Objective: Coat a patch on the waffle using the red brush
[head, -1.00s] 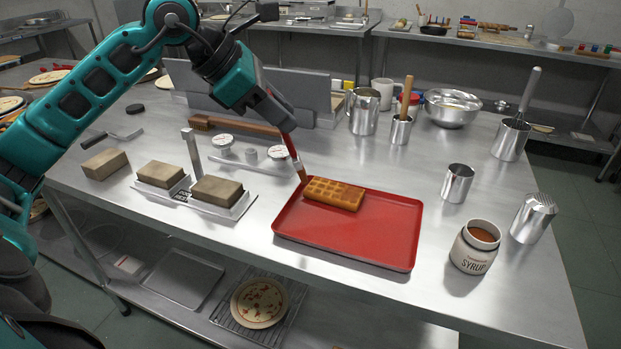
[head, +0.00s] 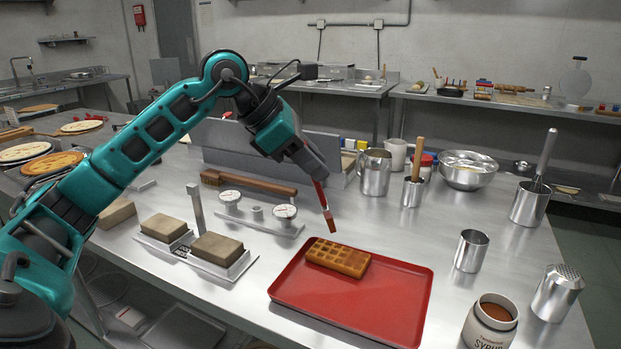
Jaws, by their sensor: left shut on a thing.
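My left gripper (head: 315,170) is shut on the red brush (head: 324,198), which points downward. The brush's brown bristle tip (head: 331,226) shows just above the waffle's far edge in the picture and looks raised clear of it. The golden waffle (head: 338,258) lies flat at the far left part of the red tray (head: 400,300). Its right part looks slightly darker, but I cannot tell whether that is coating. The open syrup jar (head: 490,322), with brown syrup inside, stands right of the tray, cut off by the bottom edge. My right gripper is out of view.
Sharpening stones (head: 217,250) in a holder stand left of the tray. A wooden-handled brush (head: 248,183) lies behind them. Metal cups (head: 471,250), a shaker (head: 557,292), a pitcher (head: 375,172) and a steel bowl (head: 467,168) stand to the right and behind.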

